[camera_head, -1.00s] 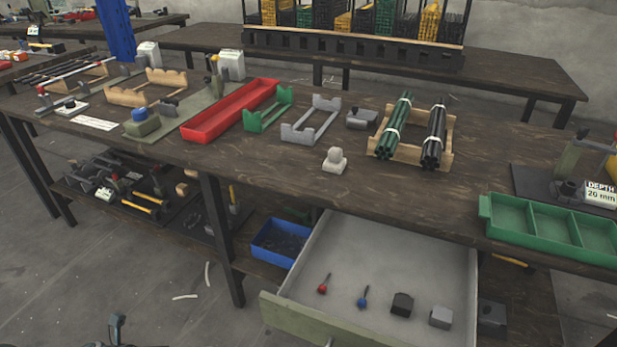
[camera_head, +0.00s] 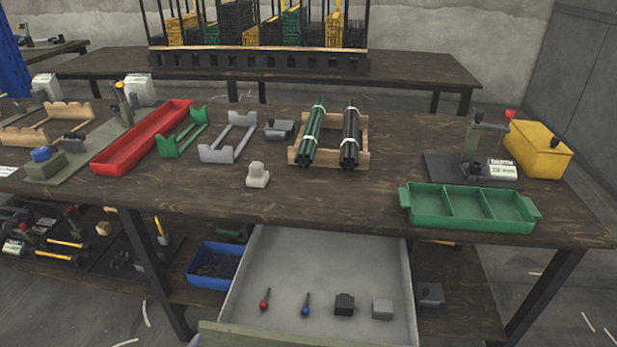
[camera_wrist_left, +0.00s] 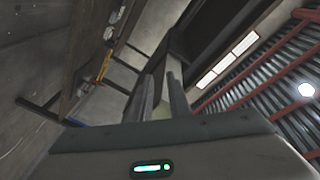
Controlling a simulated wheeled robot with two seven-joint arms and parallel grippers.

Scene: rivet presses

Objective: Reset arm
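My left gripper (camera_wrist_left: 161,98) shows only in the left wrist view, with its dark body and green light at the bottom. Its two grey fingers point up the picture, close to each other, with a pale patch between them. The wrist view looks steeply tilted, past a table edge at left toward a ribbed roof with lights at right. Neither gripper shows in the head view, and my right gripper is in no view.
An open drawer (camera_head: 264,275) juts out below the workbench (camera_head: 340,200), holding several small parts. On the bench are a red tray (camera_head: 120,157), a green three-part tray (camera_head: 468,224), a wooden rack with rod bundles (camera_head: 360,156), a press (camera_head: 470,150) and a yellow box (camera_head: 538,150).

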